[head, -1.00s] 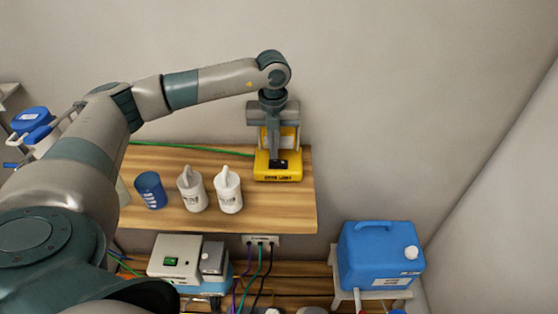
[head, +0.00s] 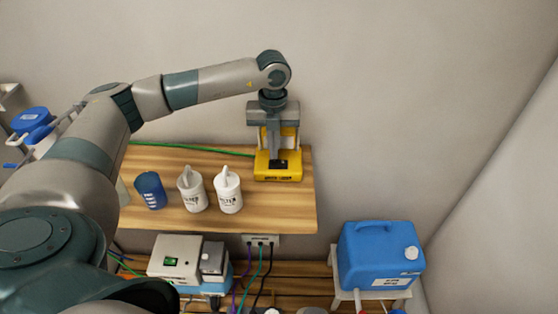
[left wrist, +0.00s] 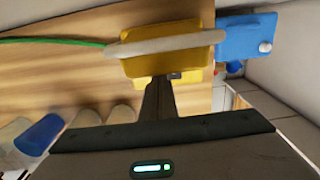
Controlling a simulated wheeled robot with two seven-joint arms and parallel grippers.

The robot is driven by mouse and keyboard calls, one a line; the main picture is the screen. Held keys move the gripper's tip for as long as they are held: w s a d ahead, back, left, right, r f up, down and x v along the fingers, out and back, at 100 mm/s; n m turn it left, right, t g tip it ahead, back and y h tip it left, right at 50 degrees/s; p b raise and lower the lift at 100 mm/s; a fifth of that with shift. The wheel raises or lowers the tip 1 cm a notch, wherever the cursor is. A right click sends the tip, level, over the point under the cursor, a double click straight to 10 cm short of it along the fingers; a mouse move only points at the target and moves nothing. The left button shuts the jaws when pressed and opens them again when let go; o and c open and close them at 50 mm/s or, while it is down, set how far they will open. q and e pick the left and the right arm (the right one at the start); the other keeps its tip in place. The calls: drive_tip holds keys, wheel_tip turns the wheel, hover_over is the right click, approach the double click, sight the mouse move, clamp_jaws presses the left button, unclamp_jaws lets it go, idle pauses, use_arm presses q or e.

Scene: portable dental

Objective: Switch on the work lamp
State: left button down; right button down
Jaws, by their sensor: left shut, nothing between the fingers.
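The work lamp (head: 284,174) is a yellow unit with a black switch area on the front of its base. It stands at the right end of the wooden shelf, with a green cable running left from it. It also shows in the left wrist view (left wrist: 190,58), with a pale handle bar across it. My left gripper (head: 275,162) points down at the lamp's base, its shut fingers over or against the dark switch area. I cannot tell whether they touch it, and they hide part of the switch. My right gripper is not in view.
Left of the lamp on the wooden shelf (head: 262,212) stand two white bottles (head: 228,192) and a blue cup (head: 150,190). Below are a grey-white box (head: 176,256) and a socket strip with cables. A blue canister (head: 378,256) stands at the lower right.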

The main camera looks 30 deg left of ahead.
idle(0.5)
use_arm(q)
drive_tip(key=shift+f+b, duration=0.6)
drive_tip(key=shift+f, duration=0.2)
idle(0.4)
drive_tip(key=shift+r, duration=0.1)
wheel_tip(320, 180, up, 7)
drive_tip(key=p, duration=0.3)
drive_tip(key=shift+p, duration=0.3)
idle(0.4)
idle(0.6)
